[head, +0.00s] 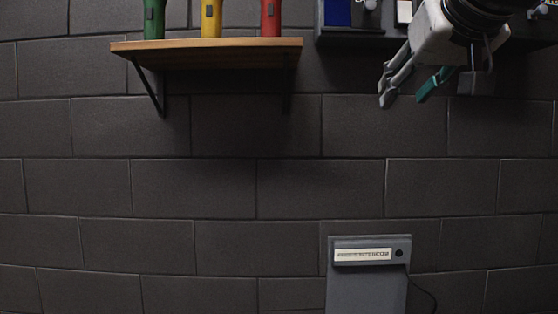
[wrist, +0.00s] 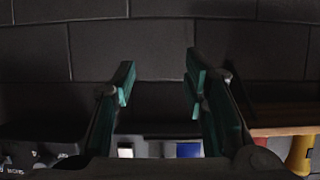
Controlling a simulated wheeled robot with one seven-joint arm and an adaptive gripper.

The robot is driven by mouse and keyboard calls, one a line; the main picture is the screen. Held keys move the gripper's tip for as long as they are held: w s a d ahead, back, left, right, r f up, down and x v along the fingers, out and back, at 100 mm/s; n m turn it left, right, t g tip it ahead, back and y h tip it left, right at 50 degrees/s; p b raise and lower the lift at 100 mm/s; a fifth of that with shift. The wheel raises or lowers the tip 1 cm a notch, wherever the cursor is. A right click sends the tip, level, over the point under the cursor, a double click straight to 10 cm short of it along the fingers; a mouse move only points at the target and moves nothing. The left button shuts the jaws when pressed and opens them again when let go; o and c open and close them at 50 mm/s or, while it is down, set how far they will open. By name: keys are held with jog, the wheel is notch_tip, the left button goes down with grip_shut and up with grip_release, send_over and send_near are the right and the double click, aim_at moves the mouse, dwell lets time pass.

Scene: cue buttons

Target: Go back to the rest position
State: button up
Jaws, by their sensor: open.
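My gripper (head: 425,93) is at the upper right of the head view, in front of the dark block wall. In the wrist view its two teal-lined fingers (wrist: 160,85) stand well apart with nothing between them. The gripper is open and empty. A dark panel (head: 345,36) with a blue square (head: 338,13) is beside and behind the gripper in the head view. The blue square (wrist: 188,150) and a white square (wrist: 125,150) also show low in the wrist view, near the finger bases. My arm hides part of the panel.
A wooden shelf (head: 210,45) at the upper left holds a green (head: 154,18), a yellow (head: 211,18) and a red flashlight-like object (head: 271,18), their tops cut off. A grey box (head: 368,280) with a label and a cable stands low. The wall between is clear.

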jog(key=s+f+g, duration=0.3)
jog(key=s+f, duration=0.3)
jog(key=f, duration=0.6)
jog(key=s+f+g, duration=0.2)
jog(key=s+f, duration=0.4)
jog(key=f, duration=0.6)
jog(key=s+f+g, duration=0.3)
jog(key=s+f, duration=0.3)
jog(key=f, duration=0.6)
jog(key=shift+s+d+f+g, duration=0.15)
jog(key=shift+s+f+g, duration=0.1)
jog(key=shift+s+g, duration=0.05)
